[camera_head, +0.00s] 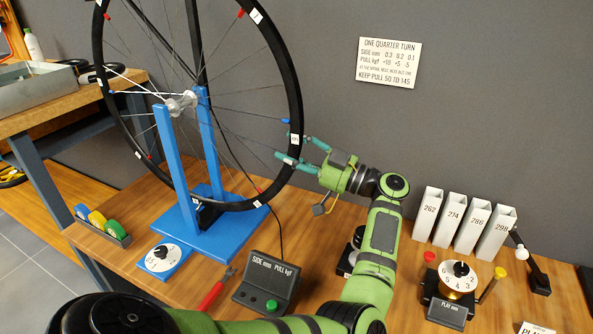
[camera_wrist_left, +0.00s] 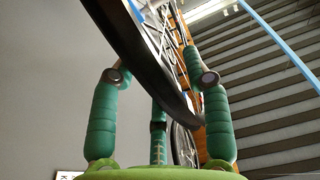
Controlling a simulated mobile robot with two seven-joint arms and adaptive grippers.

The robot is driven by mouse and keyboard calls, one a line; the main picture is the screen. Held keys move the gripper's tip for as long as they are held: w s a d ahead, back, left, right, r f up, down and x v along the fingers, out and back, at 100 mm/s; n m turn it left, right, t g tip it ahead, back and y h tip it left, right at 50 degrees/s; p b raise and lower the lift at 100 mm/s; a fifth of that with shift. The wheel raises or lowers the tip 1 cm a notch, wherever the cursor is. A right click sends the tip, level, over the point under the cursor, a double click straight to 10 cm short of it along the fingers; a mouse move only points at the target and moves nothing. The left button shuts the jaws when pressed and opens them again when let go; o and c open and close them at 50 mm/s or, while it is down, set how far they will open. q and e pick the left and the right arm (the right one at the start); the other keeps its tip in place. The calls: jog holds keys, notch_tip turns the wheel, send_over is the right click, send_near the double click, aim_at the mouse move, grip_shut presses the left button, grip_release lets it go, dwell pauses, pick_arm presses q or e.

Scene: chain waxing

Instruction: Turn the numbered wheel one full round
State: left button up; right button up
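The large spoked wheel (camera_head: 297,88) with a black tyre stands upright in a blue stand (camera_head: 167,150). White tags with small marks and red marks sit around its rim. My left gripper (camera_head: 289,147) is at the wheel's right side, with its green fingers on either side of the tyre. In the left wrist view, the tyre (camera_wrist_left: 145,60) runs diagonally between the fingers (camera_wrist_left: 160,65). The left fingertip is hidden behind the tyre there, and I cannot tell whether the fingers press on it. My right gripper is not in view.
A red-handled tool (camera_head: 216,290), a grey box with a green button (camera_head: 266,284) and a blue dial (camera_head: 164,259) stand near the stand. Numbered grey holders (camera_head: 460,222) and a gold-based dial (camera_head: 458,277) are at the right. A tray of coloured pieces (camera_head: 104,229) is at the left.

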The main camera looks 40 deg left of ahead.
pick_arm(q)
jog(key=shift+s+d+r, duration=0.15)
jog(key=shift+s+r, duration=0.05)
jog(key=shift+r, duration=0.15)
jog(key=shift+w, duration=0.1)
jog(key=shift+w+d+f, duration=0.15)
jog(key=shift+d, duration=0.15)
jog(key=b+v, duration=0.3)
jog(key=v, duration=0.6)
jog(key=shift+d, duration=0.15)
